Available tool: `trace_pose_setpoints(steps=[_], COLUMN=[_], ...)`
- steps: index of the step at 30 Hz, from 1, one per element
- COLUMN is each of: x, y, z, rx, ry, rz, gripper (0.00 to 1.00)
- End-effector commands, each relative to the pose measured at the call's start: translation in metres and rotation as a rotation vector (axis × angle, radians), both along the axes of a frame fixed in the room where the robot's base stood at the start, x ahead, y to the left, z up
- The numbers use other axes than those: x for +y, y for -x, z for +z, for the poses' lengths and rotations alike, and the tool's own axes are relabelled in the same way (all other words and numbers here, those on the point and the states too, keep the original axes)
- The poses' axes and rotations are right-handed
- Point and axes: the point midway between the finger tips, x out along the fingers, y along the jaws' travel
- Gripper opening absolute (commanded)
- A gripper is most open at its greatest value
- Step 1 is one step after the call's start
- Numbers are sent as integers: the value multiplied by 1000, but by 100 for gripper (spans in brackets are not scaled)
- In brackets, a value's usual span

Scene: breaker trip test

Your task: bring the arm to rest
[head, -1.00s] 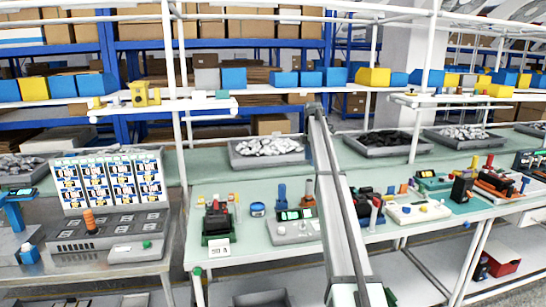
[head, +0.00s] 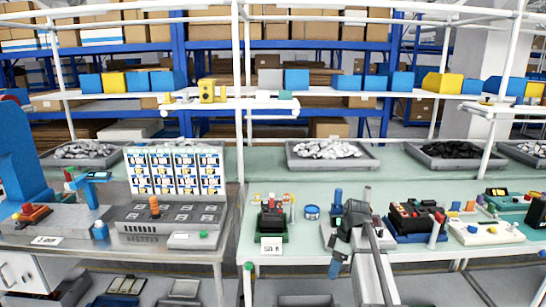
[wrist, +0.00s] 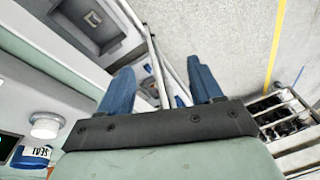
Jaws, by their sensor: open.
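Beyond the fingers are the lower shelf, frame legs and floor. I cannot tell from the head view how far the gripper stands clear of the bench edge.
A black and red breaker (head: 271,220) on a green base, a blue round tub (head: 311,212) and another breaker unit (head: 414,220) stand nearby on the bench. A metal bench with a console (head: 170,217) is at left. A grey bin (wrist: 93,20) sits below.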

Motion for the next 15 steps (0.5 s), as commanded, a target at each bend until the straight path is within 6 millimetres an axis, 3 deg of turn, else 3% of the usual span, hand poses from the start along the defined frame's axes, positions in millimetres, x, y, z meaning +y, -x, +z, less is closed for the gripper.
trace_pose_setpoints(steps=[1,3,15], x=[5,8,18], y=[16,26,82], z=[-21,-46,-173], rx=[24,55,209], ry=[2,8,83], rz=[-32,-79,-319], gripper=[65,65,65])
